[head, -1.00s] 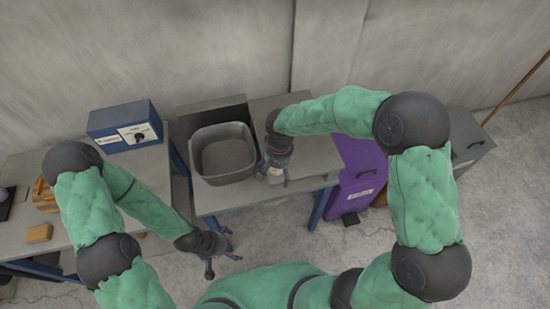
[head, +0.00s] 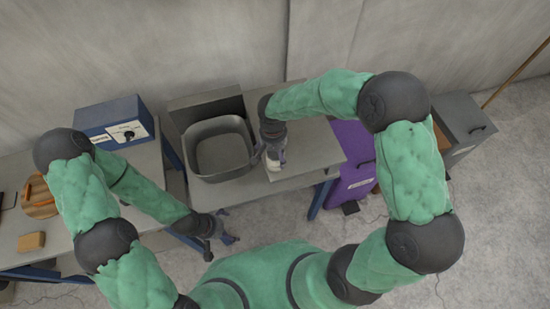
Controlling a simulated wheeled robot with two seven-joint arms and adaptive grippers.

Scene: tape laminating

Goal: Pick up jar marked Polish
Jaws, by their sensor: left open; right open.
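A small pale jar (head: 273,165) stands on the grey table (head: 308,150), just right of the grey basin. Its label is too small to read. My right gripper (head: 272,158) points down over the jar, with its fingers around the jar's upper part. It is open, and whether the fingers touch the jar cannot be told. My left gripper (head: 220,238) is open and empty, low in front of the table's front left edge.
A grey basin (head: 221,146) sits left of the jar. A blue box with a dial (head: 110,122) is on the left table, with a tan block (head: 31,242) and a round wooden item (head: 40,200). A purple bin (head: 352,170) and a grey bin (head: 463,130) stand at right.

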